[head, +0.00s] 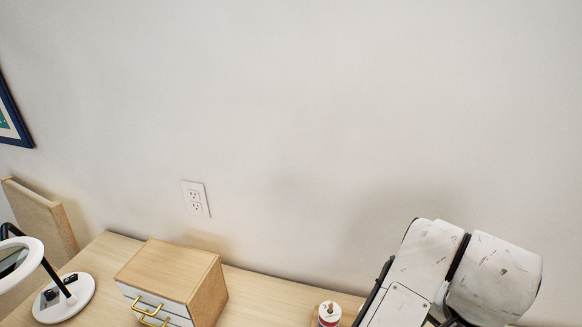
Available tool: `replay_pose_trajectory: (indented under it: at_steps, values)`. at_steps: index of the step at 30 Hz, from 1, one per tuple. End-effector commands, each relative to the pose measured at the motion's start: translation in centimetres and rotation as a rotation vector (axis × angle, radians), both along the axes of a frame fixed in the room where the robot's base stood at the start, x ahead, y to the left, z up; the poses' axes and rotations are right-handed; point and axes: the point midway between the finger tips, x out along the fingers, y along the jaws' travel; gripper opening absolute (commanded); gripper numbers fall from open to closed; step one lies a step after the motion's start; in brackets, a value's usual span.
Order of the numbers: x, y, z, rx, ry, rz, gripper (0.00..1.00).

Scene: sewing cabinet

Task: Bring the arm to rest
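My arm (450,275) shows at the lower right of the head view as white, scuffed links with black joints. It stands in front of the wall and over the right part of the table. My gripper is outside the frame, so its fingers and anything in them cannot be seen.
A wooden table (262,290) runs along the wall. On it stand a small drawer cabinet (172,272) with gold handles, a white-based lamp (70,298) at left, and a small red-and-white container (328,313) near my arm. A chair back (42,218) is at left.

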Motion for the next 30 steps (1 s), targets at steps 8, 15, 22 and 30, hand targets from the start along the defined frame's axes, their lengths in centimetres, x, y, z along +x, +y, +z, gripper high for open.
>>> replay_pose_trajectory:
  at_steps: [8, 15, 22, 30]
  values:
    - [0.7, -6.4, 0.6, -0.186, -0.078, 0.097, 0.85]
    - [-0.4, -11.2, -1.1, -0.359, -0.077, 0.322, 0.85]
    - [-4.4, -11.6, -7.0, -0.365, 0.008, 0.581, 0.85]
    - [-13.3, -6.4, -15.9, -0.157, 0.104, 0.843, 0.85]
